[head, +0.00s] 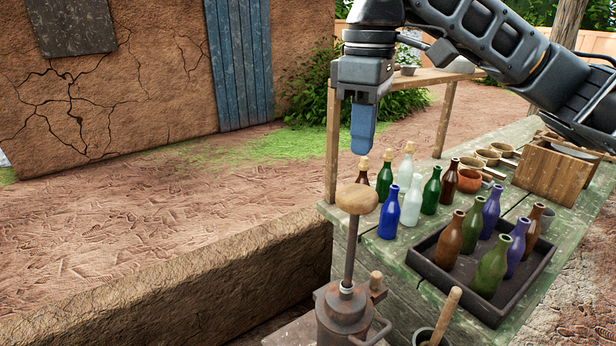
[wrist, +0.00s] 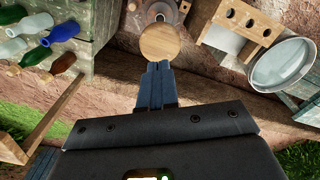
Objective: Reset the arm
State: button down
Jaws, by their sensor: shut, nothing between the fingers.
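My gripper (head: 363,138) is shut and empty, its blue fingers pointing down. In the head view it hangs above a round wooden knob (head: 356,198) on a metal rod, with a gap between. The rod rises from a rusty metal device (head: 345,312). In the wrist view, the closed fingertips (wrist: 160,68) lie just below the knob (wrist: 161,43) in the picture. My arm reaches in from the upper right of the head view.
A green wooden table (head: 402,253) at the right carries several glass bottles, a dark tray (head: 478,298) of bottles, bowls and a wooden box (head: 551,168). A wooden post (head: 333,146) stands near the gripper. The wrist view shows a metal pan (wrist: 283,76) and a holed wooden rack (wrist: 243,24). Open dirt lies left.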

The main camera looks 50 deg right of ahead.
jog(key=w+a+f+m+t+y, duration=0.1)
jog(key=w+a+t+y, duration=0.55)
jog(key=a, duration=0.55)
jog(key=w+a+f+m+t+y, duration=0.1)
jog(key=w+a+t+y, duration=0.6)
jog(key=a, duration=0.6)
jog(key=s+d+f+m+t+h+b, duration=0.1)
jog(key=s+f+m+h, duration=0.4)
jog(key=s+f, duration=0.4)
jog(key=s+f+m+t+h, duration=0.25)
jog(key=s+f+h, duration=0.5)
jog(key=f, duration=0.45)
jog(key=s+d+f+n+g, duration=0.1)
jog(key=s+d+n, duration=0.1)
jog(key=s, duration=0.8)
jog(key=s+d+n+g+h, duration=0.1)
jog(key=s+d+n, duration=0.2)
jog(key=s, duration=0.7)
jog(key=shift+s+f+n, duration=0.3)
jog(key=shift+f+n, duration=0.1)
jog(key=shift+n, duration=0.45)
